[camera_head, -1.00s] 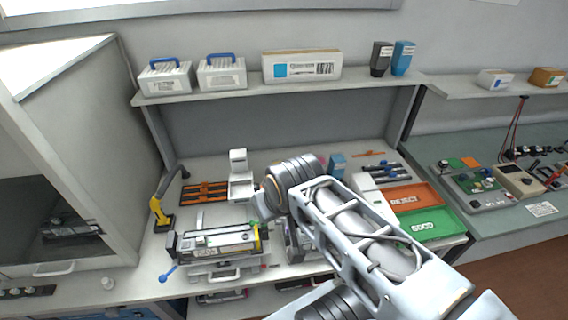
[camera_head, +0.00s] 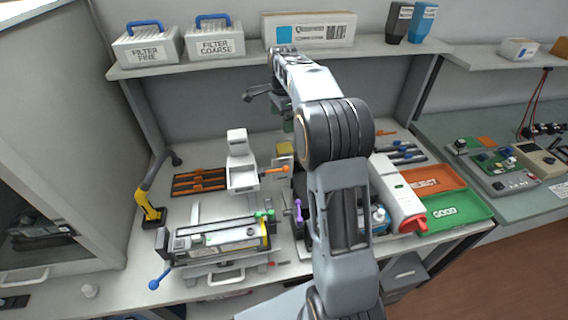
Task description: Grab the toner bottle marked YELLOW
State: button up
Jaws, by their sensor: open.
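My gripper (camera_head: 264,100) is raised over the back of the bench, below the shelf. A dark finger sticks out to the left; the jaws are open and I see nothing between them. A small yellow block-like thing (camera_head: 285,149) stands on the bench below the gripper, partly hidden by my arm; I cannot read any marking on it. A black bottle (camera_head: 398,22) and a blue bottle (camera_head: 422,23) stand on the shelf at the right end. I cannot make out a bottle marked YELLOW. My arm hides part of the bench's middle.
The shelf (camera_head: 330,61) carries boxes marked FILTER FINE (camera_head: 151,48) and FILTER COARSE (camera_head: 214,43), and a long carton (camera_head: 310,30). On the bench are a cartridge fixture (camera_head: 218,242), a white stand (camera_head: 242,170), an orange REJECT tray (camera_head: 443,170) and a green GOOD tray (camera_head: 470,205).

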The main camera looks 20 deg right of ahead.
aim_at(285, 145)
jog(key=f, duration=0.4)
jog(key=w+d+f+m, duration=0.1)
jog(key=f, duration=0.2)
jog(key=w+f+m, duration=0.1)
jog(key=f, duration=0.3)
jog(key=shift+w+d+f+g, duration=0.25)
jog(key=shift+d+f+g, duration=0.05)
jog(key=shift+d, duration=0.1)
jog(key=shift+w+f+p, duration=0.2)
jog(key=shift+f+p, duration=0.65)
jog(key=shift+f, duration=2.25)
jog(key=shift+c, duration=0.4)
jog(key=c, duration=0.9)
jog(key=shift+c, duration=0.6)
jog(key=shift+r, duration=0.2)
